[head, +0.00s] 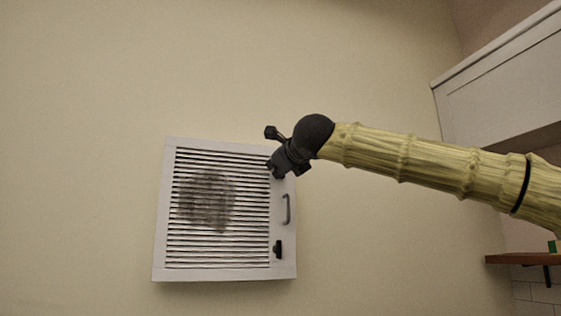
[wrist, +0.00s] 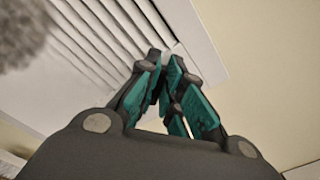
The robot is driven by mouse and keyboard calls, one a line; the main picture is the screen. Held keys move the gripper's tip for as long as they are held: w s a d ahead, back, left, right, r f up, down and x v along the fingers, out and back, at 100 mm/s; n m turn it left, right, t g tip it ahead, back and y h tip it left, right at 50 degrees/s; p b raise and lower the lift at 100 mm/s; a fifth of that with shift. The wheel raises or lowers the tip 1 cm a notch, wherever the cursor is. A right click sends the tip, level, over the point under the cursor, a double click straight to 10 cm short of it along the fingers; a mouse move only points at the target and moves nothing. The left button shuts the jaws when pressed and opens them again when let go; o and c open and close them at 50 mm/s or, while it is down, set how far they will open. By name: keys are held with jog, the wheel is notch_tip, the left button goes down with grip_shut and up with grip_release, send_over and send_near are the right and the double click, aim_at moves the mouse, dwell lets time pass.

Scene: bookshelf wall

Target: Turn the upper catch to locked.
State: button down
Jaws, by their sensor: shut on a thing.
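A white louvred vent door (head: 161,215) is on the wall, with a dark smudge over its slats. My gripper (head: 274,170) is at the door's upper right edge, its fingers against the frame. In the wrist view my gripper (wrist: 164,78) has its teal-padded fingers closed together at the frame beside the slats. It is shut on the upper catch, which the fingers hide, so its angle cannot be told. The lower catch (head: 278,249) is dark and shows uncovered near the door's lower right corner.
A grey pull handle (head: 287,209) stands out from the door's right side between the gripper and the lower catch. A white cupboard (head: 505,85) hangs at the upper right, above a wooden shelf (head: 520,258). The wall left of the door is clear.

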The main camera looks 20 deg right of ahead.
jog(key=n+p, duration=0.3)
jog(key=n, duration=0.1)
jog(key=n+p, duration=0.3)
jog(key=n, duration=0.2)
jog(key=shift+a+f, duration=0.2)
jog(key=shift+f+n+p, duration=0.2)
jog(key=shift+n+p, duration=0.55)
jog(key=shift+n, duration=0.15)
jog(key=shift+f, duration=0.1)
jog(key=c, duration=1.6)
grip_release()
jog(key=shift+o, duration=0.2)
jog(key=shift+s, duration=0.1)
